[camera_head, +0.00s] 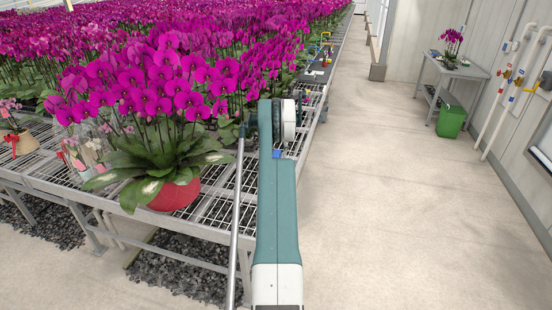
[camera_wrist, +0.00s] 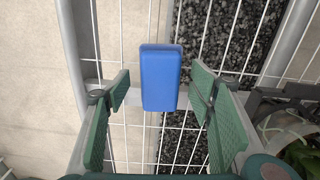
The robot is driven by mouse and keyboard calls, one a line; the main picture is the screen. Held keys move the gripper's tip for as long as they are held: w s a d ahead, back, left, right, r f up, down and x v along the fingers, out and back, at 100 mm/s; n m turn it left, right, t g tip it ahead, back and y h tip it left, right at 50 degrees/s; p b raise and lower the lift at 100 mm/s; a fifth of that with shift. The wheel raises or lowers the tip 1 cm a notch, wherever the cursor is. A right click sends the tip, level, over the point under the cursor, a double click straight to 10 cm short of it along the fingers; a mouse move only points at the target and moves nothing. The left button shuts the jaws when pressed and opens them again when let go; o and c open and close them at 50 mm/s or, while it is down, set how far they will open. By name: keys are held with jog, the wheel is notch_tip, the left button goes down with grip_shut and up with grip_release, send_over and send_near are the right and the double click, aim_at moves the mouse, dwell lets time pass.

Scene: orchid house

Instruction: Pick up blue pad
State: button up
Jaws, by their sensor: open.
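The blue pad (camera_wrist: 160,78) shows in the wrist view as an upright-looking rounded block over the wire mesh of the bench. My gripper (camera_wrist: 162,90) is open, with a green finger pad on each side of the blue pad and a visible gap on both sides. The pad appears in line with the space between the fingers; I cannot tell how far below them it is. My arm hides the fingers there.
The wire bench (camera_head: 222,212) has a metal edge, with dark gravel beneath. A large magenta orchid in a red pot (camera_head: 176,193) stands left of my arm. More orchids fill the bench behind. The aisle floor (camera_head: 380,210) on the right is clear.

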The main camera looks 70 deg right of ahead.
jog(key=shift+c, duration=0.4)
jog(key=c, duration=0.9)
jog(key=shift+r, duration=0.1)
jog(key=shift+r+p, duration=0.8)
jog(key=shift+r, duration=4.1)
